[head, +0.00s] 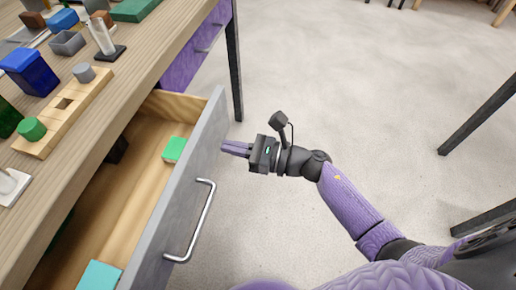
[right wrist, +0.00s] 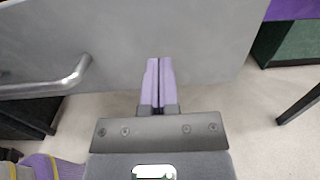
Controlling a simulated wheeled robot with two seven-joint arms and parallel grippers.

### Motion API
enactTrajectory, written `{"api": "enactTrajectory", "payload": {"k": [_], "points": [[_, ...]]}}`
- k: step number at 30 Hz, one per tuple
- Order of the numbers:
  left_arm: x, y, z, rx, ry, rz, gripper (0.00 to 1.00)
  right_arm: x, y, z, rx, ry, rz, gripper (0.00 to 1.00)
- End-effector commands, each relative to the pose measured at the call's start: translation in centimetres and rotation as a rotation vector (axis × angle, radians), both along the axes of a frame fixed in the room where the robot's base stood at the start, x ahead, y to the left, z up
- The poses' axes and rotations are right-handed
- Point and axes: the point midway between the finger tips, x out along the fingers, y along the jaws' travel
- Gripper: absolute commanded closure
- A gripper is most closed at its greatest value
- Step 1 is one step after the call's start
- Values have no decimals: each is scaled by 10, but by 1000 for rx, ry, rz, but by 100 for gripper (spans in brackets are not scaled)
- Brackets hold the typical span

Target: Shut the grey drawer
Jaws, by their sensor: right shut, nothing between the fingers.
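The grey drawer (head: 200,150) is pulled out from under the wooden table, with its grey front and silver bar handle (head: 197,222) facing right. Its wooden inside holds a green block (head: 174,149) and a teal block (head: 100,275). My right gripper (head: 224,147) is shut and empty, its purple fingers pointing at the drawer front near its far end, beyond the handle. In the right wrist view the fingertips (right wrist: 159,62) overlap the grey front (right wrist: 190,40), with the handle (right wrist: 60,80) to the left. I cannot tell whether they touch it. My left gripper is not in view.
The wooden tabletop (head: 128,75) carries a peg board (head: 68,110), a blue bin (head: 30,72) and other blocks. A purple drawer (head: 195,55) sits farther back beside a dark table leg (head: 234,70). The floor (head: 340,80) right of the drawer is clear.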

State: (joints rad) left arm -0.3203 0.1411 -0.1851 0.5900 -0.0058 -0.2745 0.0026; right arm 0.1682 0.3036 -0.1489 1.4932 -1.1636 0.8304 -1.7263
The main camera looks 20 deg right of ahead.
Motion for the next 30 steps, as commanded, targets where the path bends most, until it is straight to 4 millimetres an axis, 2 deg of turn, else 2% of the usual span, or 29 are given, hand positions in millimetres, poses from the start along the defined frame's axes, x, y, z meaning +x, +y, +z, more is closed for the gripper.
{"api": "enactTrajectory", "payload": {"k": [6, 12, 20, 30], "points": [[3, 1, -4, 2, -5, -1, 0, 10, 14, -1, 1, 1, -1, 100], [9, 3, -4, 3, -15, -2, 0, 11, 15, 0, 1, 2, -1, 100], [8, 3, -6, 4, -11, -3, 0, 14, 19, -1, 2, 1, 0, 100], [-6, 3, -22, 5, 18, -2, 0, 43, 59, -3, 2, 1, 1, 100]]}}
